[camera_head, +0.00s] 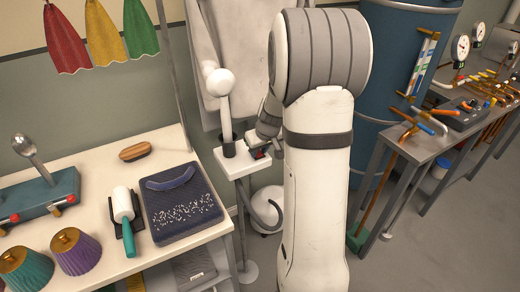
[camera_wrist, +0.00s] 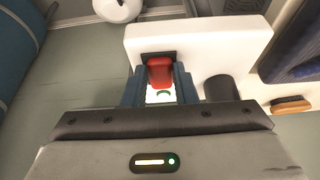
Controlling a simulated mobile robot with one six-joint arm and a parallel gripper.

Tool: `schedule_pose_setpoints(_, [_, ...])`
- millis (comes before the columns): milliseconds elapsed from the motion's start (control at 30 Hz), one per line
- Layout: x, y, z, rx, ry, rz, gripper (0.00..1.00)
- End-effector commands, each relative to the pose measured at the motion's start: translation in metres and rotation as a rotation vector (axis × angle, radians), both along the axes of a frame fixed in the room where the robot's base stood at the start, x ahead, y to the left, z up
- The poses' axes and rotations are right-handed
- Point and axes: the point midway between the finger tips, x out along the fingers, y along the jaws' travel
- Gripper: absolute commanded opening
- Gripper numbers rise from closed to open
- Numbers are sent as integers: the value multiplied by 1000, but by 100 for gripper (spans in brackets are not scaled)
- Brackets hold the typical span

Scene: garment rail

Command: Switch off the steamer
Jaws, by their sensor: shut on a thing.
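The steamer's white control block (camera_head: 232,168) sits on a thin stand left of my arm. A white steamer head (camera_head: 219,82) stands upright on a dark holder on it. In the wrist view the white block (camera_wrist: 205,45) carries a red switch (camera_wrist: 160,70) in a dark frame, with a white face and a green mark just in front of it. My gripper (camera_wrist: 160,84) has its blue-grey fingers on either side of the switch and is shut on it. In the head view my gripper (camera_head: 266,138) is partly hidden by my arm.
A white table (camera_head: 100,160) at left holds a dark pad (camera_head: 178,205), a brush (camera_head: 136,150) and a lint roller (camera_head: 124,212). A pale garment (camera_head: 240,45) hangs behind the steamer. A blue drum (camera_head: 385,90) and a metal workbench (camera_head: 430,150) stand at right.

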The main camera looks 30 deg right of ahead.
Motion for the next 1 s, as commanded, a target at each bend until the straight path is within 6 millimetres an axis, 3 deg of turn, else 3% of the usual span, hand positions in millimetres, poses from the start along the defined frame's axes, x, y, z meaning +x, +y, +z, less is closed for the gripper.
schedule_pose_setpoints(433, [5, 1, 10, -2, 124, 5, 3])
schedule_pose_setpoints(1000, [9, 1, 5, -9, 258, 2, 3])
